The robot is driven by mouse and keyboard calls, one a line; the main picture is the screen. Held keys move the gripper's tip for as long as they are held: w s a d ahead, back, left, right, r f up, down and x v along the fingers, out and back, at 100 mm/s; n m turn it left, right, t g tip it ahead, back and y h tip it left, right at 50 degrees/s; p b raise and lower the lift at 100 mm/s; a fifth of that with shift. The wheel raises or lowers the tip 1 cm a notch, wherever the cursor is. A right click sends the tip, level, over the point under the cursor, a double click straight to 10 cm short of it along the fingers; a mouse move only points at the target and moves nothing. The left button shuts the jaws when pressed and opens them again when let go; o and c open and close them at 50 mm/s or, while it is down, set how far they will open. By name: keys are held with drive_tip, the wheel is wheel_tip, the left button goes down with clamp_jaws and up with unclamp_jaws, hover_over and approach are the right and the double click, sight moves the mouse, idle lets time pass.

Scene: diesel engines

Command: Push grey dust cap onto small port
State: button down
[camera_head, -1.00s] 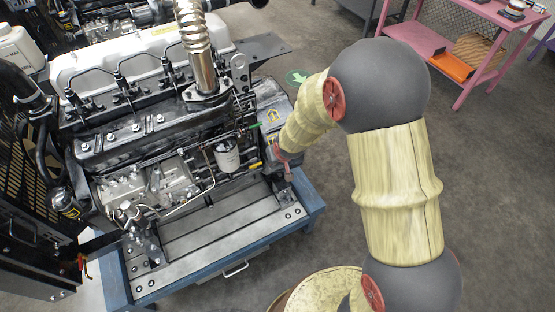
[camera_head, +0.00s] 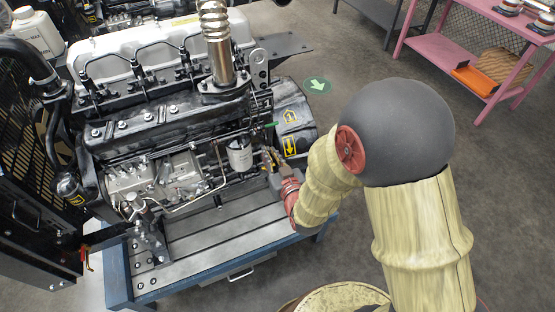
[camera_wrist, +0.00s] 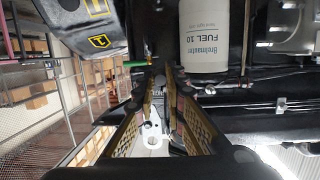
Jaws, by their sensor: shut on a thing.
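My gripper (camera_head: 268,158) is beside the engine's lower right side, just right of the white fuel filter (camera_head: 240,155). In the wrist view, its two long fingers (camera_wrist: 162,74) run forward and come close together at the tips. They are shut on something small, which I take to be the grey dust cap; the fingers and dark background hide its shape. I cannot make out the small port clearly, nor tell whether the cap touches it. The fuel filter (camera_wrist: 205,35) hangs to the right of the fingertips in the wrist view.
A green-ended part (camera_head: 271,125) sticks out just above my gripper and also shows left of the fingertips (camera_wrist: 136,63). A black housing with yellow labels (camera_head: 292,118) stands close right. The engine sits on a blue-framed stand (camera_head: 225,262).

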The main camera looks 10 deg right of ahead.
drive_tip(key=s+a+r+t+y+b, duration=0.2)
drive_tip(key=s+r, duration=0.3)
drive_tip(key=p+x, duration=0.1)
drive_tip(key=x, duration=0.5)
drive_tip(key=shift+w+d+r+n+p, duration=0.2)
drive_tip(key=shift+d+r+n+p, duration=0.05)
drive_tip(key=shift+d+n+p, duration=0.1)
drive_tip(key=shift+w+a+b, duration=0.25)
drive_tip(key=shift+w+b, duration=0.4)
drive_tip(key=shift+b, duration=0.25)
idle(1.5)
drive_tip(key=c, duration=1.8)
unclamp_jaws()
drive_tip(key=shift+c, duration=0.2)
drive_tip(key=shift+o, duration=0.4)
drive_tip(key=shift+s, duration=0.1)
drive_tip(key=shift+c, duration=0.4)
drive_tip(key=b+v, duration=0.1)
drive_tip(key=v, duration=0.6)
